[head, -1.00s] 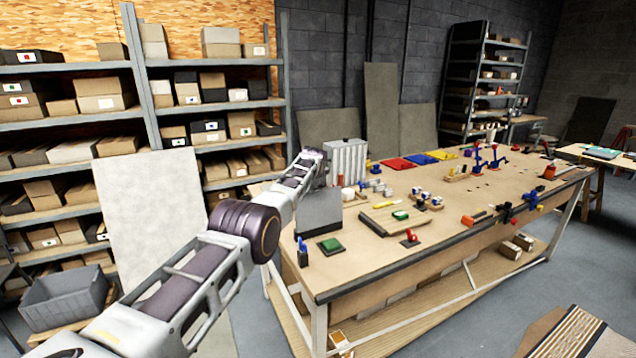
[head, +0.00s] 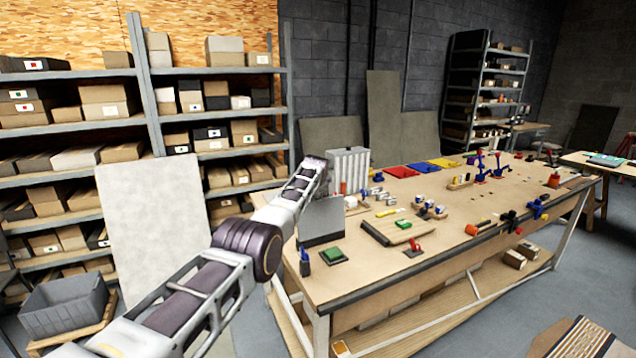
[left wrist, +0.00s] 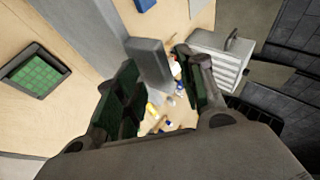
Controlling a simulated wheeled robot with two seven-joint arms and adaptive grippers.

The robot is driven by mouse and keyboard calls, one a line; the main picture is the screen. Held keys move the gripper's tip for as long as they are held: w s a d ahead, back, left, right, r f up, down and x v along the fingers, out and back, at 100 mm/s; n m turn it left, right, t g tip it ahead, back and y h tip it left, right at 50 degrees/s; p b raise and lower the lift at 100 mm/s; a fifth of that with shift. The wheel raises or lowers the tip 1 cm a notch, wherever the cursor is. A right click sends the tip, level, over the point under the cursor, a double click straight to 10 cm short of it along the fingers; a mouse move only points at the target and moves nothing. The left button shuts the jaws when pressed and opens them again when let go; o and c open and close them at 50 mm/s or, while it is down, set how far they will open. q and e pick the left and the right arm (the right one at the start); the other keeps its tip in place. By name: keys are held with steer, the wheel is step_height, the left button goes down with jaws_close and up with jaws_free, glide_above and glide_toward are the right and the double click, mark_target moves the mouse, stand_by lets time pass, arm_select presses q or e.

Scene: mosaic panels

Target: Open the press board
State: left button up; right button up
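A grey board (head: 321,221) with a dark lower edge stands nearly upright on the near left of the workbench. I take it for the press board. It also shows in the left wrist view (left wrist: 82,32). A green mosaic panel (head: 333,254) in a dark frame lies flat in front of it; it also shows in the left wrist view (left wrist: 37,72). My left gripper (left wrist: 158,82) is at the board's upper edge, its fingers apart with a grey block (left wrist: 148,62) between or just beyond them. Contact cannot be told. In the head view the fingertips are hidden. My right gripper is not in view.
A light ribbed box (head: 348,170) stands close behind the board. A dark blue holder (head: 305,262) stands at the near left corner.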

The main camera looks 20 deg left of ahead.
arm_select(q)
steer(key=shift+s+d+r, duration=0.1)
steer(key=shift+s+r, duration=0.35)
steer(key=shift+s, duration=0.05)
steer(key=v, duration=1)
steer(key=shift+s+d, duration=0.2)
stand_by(1.0)
steer(key=shift+f, duration=0.1)
stand_by(0.4)
